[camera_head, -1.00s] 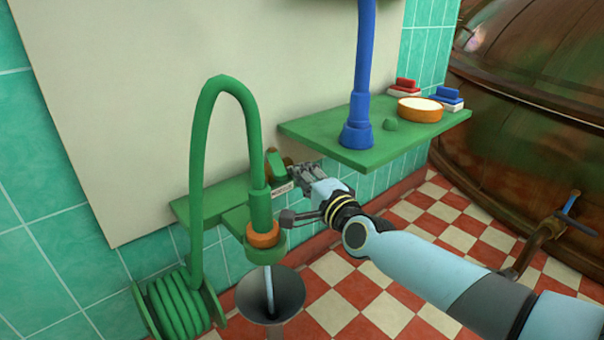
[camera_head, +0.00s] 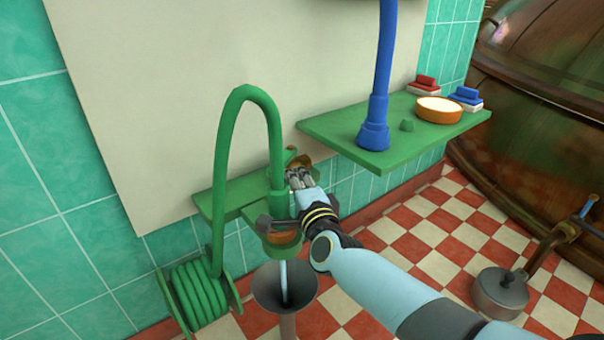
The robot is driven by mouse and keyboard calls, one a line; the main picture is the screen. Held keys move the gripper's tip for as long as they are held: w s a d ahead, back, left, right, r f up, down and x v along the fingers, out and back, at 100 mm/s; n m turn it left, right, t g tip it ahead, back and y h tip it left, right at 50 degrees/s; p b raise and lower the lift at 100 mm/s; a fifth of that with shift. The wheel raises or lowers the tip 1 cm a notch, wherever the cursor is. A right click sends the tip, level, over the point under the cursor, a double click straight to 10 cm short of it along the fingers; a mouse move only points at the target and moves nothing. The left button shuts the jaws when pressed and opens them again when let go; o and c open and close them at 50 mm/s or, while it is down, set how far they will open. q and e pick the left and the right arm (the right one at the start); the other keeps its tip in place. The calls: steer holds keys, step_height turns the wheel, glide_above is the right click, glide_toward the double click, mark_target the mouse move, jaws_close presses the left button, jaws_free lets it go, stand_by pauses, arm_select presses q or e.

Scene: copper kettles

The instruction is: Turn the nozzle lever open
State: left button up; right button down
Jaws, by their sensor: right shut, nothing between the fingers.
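The green nozzle (camera_head: 278,190) hangs upright at the end of a green hose, in a green bracket with an orange ring (camera_head: 281,237) below. A thin pale tube or stream (camera_head: 284,275) runs from it into a grey funnel (camera_head: 264,292). A green and brown piece (camera_head: 302,161) sits just behind my right fingertips; I cannot tell whether it is the lever. My right gripper (camera_head: 298,177) is shut and empty, close beside the nozzle on its right; contact is unclear. My left gripper is out of view.
A green shelf (camera_head: 340,135) holds a blue hose fitting (camera_head: 375,125), an orange-rimmed dish (camera_head: 438,112) and red and blue blocks. A hose reel (camera_head: 198,290) is at lower left. A copper kettle (camera_head: 545,90) stands at right. A pan (camera_head: 500,292) sits under its tap.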

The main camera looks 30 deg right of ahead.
steer(key=shift+w+a, duration=0.15)
steer(key=shift+a, duration=0.15)
stand_by(0.4)
